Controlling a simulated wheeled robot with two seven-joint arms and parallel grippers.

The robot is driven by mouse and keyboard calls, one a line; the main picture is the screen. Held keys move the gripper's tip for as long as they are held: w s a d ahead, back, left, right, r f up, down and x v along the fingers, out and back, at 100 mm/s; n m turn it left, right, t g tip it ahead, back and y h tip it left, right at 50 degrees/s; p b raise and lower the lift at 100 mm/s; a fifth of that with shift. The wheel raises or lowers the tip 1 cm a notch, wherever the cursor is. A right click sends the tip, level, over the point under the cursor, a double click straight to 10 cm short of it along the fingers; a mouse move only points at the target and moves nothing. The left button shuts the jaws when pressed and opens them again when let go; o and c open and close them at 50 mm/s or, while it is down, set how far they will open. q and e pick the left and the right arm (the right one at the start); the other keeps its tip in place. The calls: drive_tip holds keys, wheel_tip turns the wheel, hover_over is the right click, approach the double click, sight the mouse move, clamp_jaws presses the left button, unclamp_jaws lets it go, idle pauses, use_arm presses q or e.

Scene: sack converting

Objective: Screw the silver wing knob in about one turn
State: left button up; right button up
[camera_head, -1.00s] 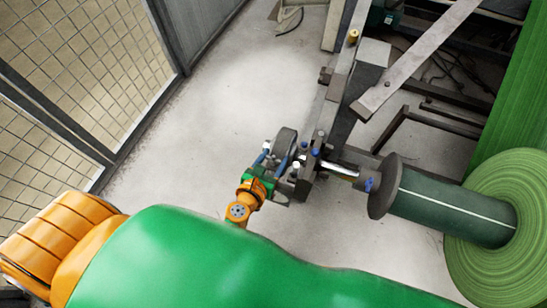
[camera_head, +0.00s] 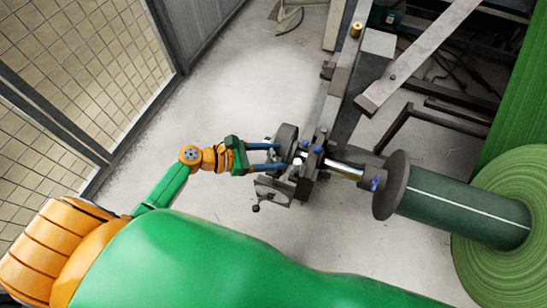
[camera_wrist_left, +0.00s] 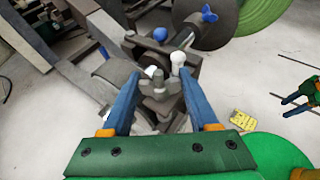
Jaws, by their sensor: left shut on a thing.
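The silver wing knob (camera_wrist_left: 158,86) sits on the dark clamp block at the end of the roll shaft. In the wrist view it lies between the blue fingers of my left gripper (camera_wrist_left: 160,74), which is shut on it. In the head view my left gripper (camera_head: 278,156) reaches in from the left, and its fingers and the block largely hide the knob. My right gripper (camera_wrist_left: 286,106) shows small at the right edge of the wrist view, its two blue fingers apart and empty. It is not in the head view.
A dark handwheel (camera_head: 284,138) and a white ball handle (camera_wrist_left: 178,58) stand close to the fingers. Blue knobs (camera_head: 375,183) sit along the shaft. A green roll (camera_head: 495,230) is at the right, and a mesh fence (camera_head: 50,120) at the left.

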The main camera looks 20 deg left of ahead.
use_arm(q)
drive_tip(key=m+g+b, duration=0.2)
drive_tip(key=b, duration=0.1)
drive_tip(key=m+g+h+b, duration=0.1)
drive_tip(key=m+g+b, duration=0.1)
drive_tip(key=g, duration=0.1)
drive_tip(key=f+m+g+h+b, duration=0.1)
drive_tip(key=m+g+b, duration=0.2)
drive_tip(key=shift+w+b, duration=0.1)
drive_tip(key=shift+b, duration=0.2)
drive_tip(key=m+g+b, duration=0.3)
drive_tip(key=g+b, duration=0.1)
drive_tip(key=b, duration=0.1)
drive_tip(key=shift+r+m+b, duration=0.1)
drive_tip(key=shift+m+b, duration=0.2)
drive_tip(key=shift+r+m+g+y+b, duration=0.15)
drive_tip(key=shift+m+g+y+b, duration=0.2)
drive_tip(key=shift+b, duration=0.25)
drive_tip(key=shift+r+m+g+b, duration=0.1)
drive_tip(key=shift+m+g+b, duration=0.15)
drive_tip(key=shift+g+b, duration=0.1)
use_arm(e)
drive_tip(key=w+d+f, duration=0.1)
drive_tip(key=w+f, duration=0.2)
drive_tip(key=f, duration=0.4)
drive_tip(key=w+d+f+t, duration=0.1)
drive_tip(key=w+f, duration=0.2)
drive_tip(key=f, duration=0.5)
drive_tip(key=shift+w+r, duration=0.1)
